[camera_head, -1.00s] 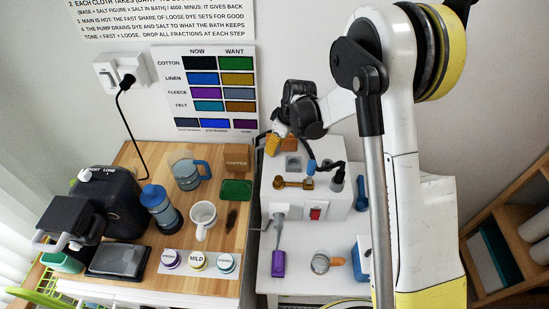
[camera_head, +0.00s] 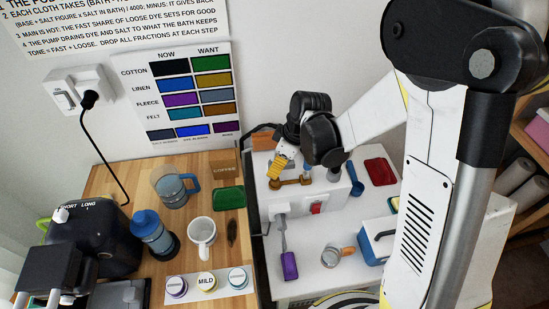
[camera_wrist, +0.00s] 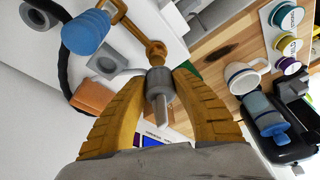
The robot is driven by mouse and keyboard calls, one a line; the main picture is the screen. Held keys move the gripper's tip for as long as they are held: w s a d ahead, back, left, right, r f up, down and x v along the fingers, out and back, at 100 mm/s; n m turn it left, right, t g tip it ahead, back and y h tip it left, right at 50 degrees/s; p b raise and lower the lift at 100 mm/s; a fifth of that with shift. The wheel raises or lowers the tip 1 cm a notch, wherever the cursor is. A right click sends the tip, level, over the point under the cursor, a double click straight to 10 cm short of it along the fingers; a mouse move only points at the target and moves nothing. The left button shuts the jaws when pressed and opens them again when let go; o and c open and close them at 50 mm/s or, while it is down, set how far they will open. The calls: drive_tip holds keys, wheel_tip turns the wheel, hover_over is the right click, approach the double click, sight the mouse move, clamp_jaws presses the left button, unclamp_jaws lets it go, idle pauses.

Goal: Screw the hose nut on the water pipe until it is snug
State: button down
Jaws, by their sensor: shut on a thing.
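My gripper (camera_head: 279,168) reaches down to the left end of a brass pipe fitting (camera_head: 293,184) on the white box. In the wrist view its two yellow fingers (camera_wrist: 160,78) are shut on a small grey nut-like piece (camera_wrist: 160,88), apparently the hose nut, with a narrower stub toward the camera. The grey piece sits against or very close to the rounded end of the brass pipe (camera_wrist: 156,50). I cannot tell how far it is threaded. In the head view the fingers hide it.
A ribbed blue part (camera_wrist: 85,32) and a black hose lie beside the brass fitting. The white box (camera_head: 335,203) has a red switch (camera_head: 316,208) and a grey plug. A white mug (camera_head: 201,231) and blue bottle (camera_head: 150,235) stand on the wooden counter. A red dish (camera_head: 380,172) lies right.

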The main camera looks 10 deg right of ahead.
sight(277, 179)
drive_tip(key=shift+b, duration=0.3)
drive_tip(key=shift+f+b, duration=1.6)
drive_tip(key=shift+f, duration=0.05)
drive_tip(key=shift+f+b, duration=0.1)
drive_tip(key=shift+b, duration=0.35)
drive_tip(key=shift+f+b, duration=0.4)
drive_tip(key=shift+f+b, duration=0.3)
drive_tip(key=shift+b, duration=0.1)
idle(0.5)
